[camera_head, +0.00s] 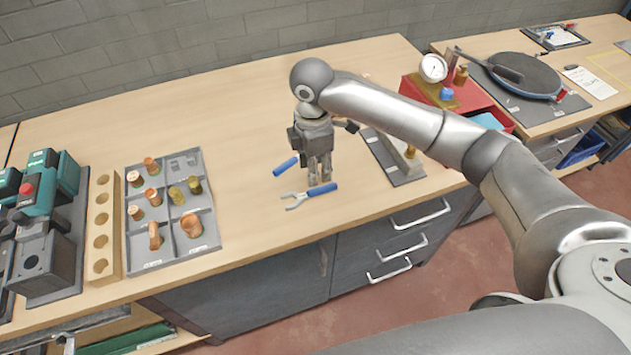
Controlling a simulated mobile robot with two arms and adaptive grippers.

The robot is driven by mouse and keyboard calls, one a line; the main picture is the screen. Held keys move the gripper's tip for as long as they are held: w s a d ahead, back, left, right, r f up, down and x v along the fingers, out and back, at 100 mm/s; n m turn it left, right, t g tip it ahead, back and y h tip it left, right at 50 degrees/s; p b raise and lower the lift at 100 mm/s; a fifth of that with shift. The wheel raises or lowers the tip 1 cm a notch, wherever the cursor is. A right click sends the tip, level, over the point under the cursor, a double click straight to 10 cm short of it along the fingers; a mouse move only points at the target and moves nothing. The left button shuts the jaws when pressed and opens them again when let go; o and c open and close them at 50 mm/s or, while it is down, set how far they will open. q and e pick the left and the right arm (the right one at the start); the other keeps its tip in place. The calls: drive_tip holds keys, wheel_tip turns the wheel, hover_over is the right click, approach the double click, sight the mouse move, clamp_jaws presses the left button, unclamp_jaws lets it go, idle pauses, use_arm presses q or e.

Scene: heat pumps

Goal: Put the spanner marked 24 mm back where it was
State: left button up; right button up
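My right gripper (320,182) points down over the middle of the workbench, its fingers close together. It hides the middle of a tool whose blue handle (286,167) shows on its left. A dark piece (347,126) on its right may be that tool's other end. I cannot tell whether the fingers hold it. A second tool, an open-jawed spanner (310,196) with a blue handle, lies near the bench's front edge, just below the fingertips. No size marks are legible, so I cannot tell which is the 24 mm one. My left gripper is not in view.
A grey divided tray (185,262) with copper and brass fittings stands left, beside a wooden block with holes (103,230) and green machines (50,195). A grey mat (385,160) lies right of the gripper, near a red case (465,98) with a gauge. The bench behind is clear.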

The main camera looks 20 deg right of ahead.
drive_tip(key=shift+r, duration=2.05)
